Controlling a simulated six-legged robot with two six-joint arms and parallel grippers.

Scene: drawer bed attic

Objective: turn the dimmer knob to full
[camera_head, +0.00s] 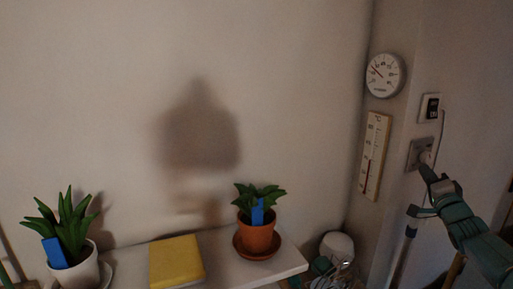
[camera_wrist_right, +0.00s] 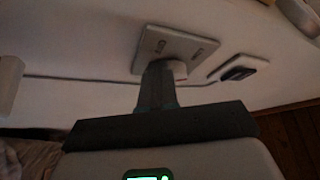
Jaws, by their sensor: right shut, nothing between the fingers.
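The dimmer plate (camera_head: 415,152) is a small grey square on the right wall, below a white switch box. In the right wrist view the dimmer plate (camera_wrist_right: 187,45) is pale, with two small dark marks. The round knob (camera_wrist_right: 178,69) shows just beyond my fingers. My right gripper (camera_head: 424,168) is shut, its fingertips right at the knob. In the right wrist view the shut fingers (camera_wrist_right: 160,72) cover part of the knob; I cannot tell whether they touch it. My left gripper is not in view.
A switch box (camera_head: 432,108) with a cable is above the plate. A round dial (camera_head: 384,75) and a thermometer (camera_head: 373,156) hang to the left. A shelf (camera_head: 222,262) holds a yellow book (camera_head: 176,262), a terracotta-potted plant (camera_head: 257,236) and a white-potted plant (camera_head: 75,270).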

